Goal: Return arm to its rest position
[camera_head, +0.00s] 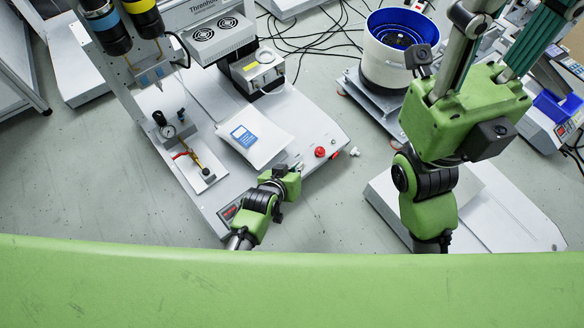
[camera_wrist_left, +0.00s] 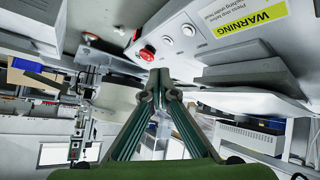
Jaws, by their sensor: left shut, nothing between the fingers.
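My left arm comes in low in the head view, green and dark grey, beside the front edge of the grey machine base (camera_head: 205,190). Its gripper (camera_head: 295,166) shows small near the base's front edge, by a red button (camera_head: 320,152). In the left wrist view the two teal fingers of this gripper (camera_wrist_left: 160,78) meet at the tips with nothing between them. The red button (camera_wrist_left: 147,54) shows just above the fingertips; I cannot tell whether they touch it. My right arm (camera_head: 455,115) is at the right; its teal fingers run up out of the head view, tips hidden.
A blue-lined bowl feeder (camera_head: 401,40) and a pale low plinth (camera_head: 500,215) are at the right. Bare floor (camera_head: 100,195) lies at the left.

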